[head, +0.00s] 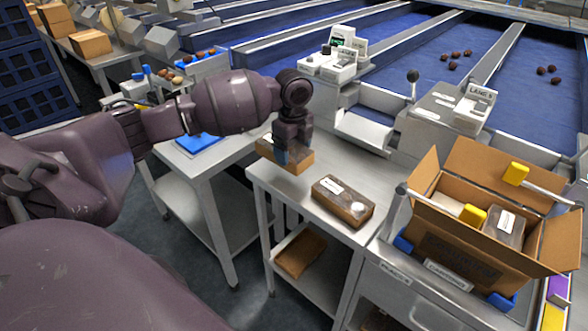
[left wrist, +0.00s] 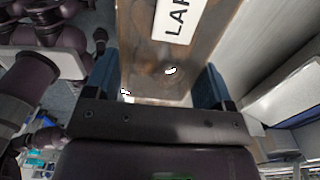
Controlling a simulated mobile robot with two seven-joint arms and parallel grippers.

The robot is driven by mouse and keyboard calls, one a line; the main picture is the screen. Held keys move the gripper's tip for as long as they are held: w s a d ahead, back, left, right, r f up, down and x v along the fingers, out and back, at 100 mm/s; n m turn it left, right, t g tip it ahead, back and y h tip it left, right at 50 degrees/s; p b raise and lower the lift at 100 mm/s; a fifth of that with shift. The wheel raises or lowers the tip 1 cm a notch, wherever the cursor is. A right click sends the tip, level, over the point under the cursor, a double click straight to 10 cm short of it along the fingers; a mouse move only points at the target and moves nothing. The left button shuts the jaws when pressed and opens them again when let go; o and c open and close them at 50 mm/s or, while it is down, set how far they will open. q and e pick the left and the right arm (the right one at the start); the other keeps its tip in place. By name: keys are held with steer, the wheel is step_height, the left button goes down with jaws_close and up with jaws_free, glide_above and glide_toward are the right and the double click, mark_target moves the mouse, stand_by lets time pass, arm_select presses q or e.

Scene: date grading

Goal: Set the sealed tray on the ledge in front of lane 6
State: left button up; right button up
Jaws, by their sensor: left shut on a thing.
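My left gripper (head: 290,160) points down over the steel table and is shut on a brown tray (head: 302,163). In the left wrist view the tray (left wrist: 150,55) sits between the blue fingertips of my left gripper (left wrist: 162,88), with a clear glossy top and a white label beginning "LAR". Whether it touches the table is hard to tell. A sign reading "LANE" (head: 481,94), its number small and possibly 6, stands on the grey housing at right. A pale metal ledge (head: 362,134) lies behind the table, left of that housing. My right gripper is not in view.
Another sealed tray (head: 343,200) lies on the steel table (head: 310,192), right of my gripper. An open cardboard carton (head: 455,255) with a labelled tray inside stands at right. A brown box (head: 300,253) is on the lower shelf. Blue lanes (head: 425,70) with several dates lie behind.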

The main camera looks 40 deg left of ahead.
arm_select(q)
steer(key=shift+f, duration=0.4)
step_height(320, 180, down, 5)
steer(key=shift+r+b, duration=0.1)
steer(key=shift+b, duration=0.3)
steer(key=shift+f, duration=0.4)
steer(key=shift+r, duration=0.1)
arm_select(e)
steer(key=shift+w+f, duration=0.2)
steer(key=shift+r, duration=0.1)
arm_select(q)
steer(key=o, duration=1)
steer(key=shift+c, duration=0.2)
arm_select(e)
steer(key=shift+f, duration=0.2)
